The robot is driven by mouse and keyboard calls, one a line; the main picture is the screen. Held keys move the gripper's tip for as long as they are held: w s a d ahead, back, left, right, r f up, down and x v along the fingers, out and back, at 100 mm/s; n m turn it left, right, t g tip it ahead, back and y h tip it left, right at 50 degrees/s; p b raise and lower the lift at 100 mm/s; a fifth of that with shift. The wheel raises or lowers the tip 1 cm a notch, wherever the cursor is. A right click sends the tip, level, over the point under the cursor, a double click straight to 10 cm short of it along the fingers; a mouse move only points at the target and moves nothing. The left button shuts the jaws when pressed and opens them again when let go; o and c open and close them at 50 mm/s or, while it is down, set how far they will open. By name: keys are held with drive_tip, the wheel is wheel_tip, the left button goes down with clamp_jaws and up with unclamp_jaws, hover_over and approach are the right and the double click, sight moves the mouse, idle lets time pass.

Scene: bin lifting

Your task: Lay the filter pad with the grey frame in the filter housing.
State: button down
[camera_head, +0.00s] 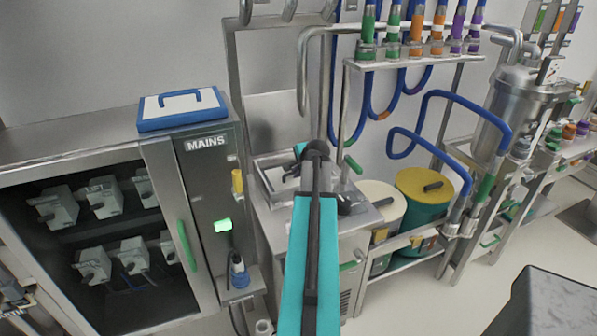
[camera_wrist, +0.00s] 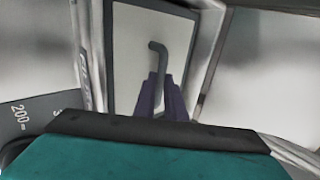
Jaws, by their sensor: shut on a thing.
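In the wrist view, my gripper (camera_wrist: 162,95) is shut on the dark bent handle (camera_wrist: 158,58) of a pale filter pad with a grey frame (camera_wrist: 128,50). Steel walls of the filter housing (camera_wrist: 84,60) stand to the left and right of the pad, with partly readable lettering on the left wall. I cannot tell whether the pad rests on the bottom. In the head view, the steel housing (camera_head: 265,184) is on the middle unit, and my arm hides much of it and the gripper. A second pad with a blue frame (camera_head: 182,122) lies on the left cabinet.
The left cabinet (camera_head: 190,200) has a MAINS panel. A pipe rack with blue hoses (camera_head: 452,96) and two drums, one yellow-topped (camera_head: 415,185), stand right of the housing. A vertical steel pipe rises behind it. A grey plate marked 200 (camera_wrist: 22,118) is at the wrist view's left.

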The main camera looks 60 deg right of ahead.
drive_tip(key=c, duration=1.7)
unclamp_jaws()
drive_tip(key=shift+c, duration=0.2)
drive_tip(key=b+v, duration=0.2)
drive_tip(key=v, duration=1.1)
drive_tip(key=shift+s+a+r+b, duration=0.15)
drive_tip(key=shift+s+r+b, duration=0.05)
drive_tip(key=shift+r+b, duration=0.15)
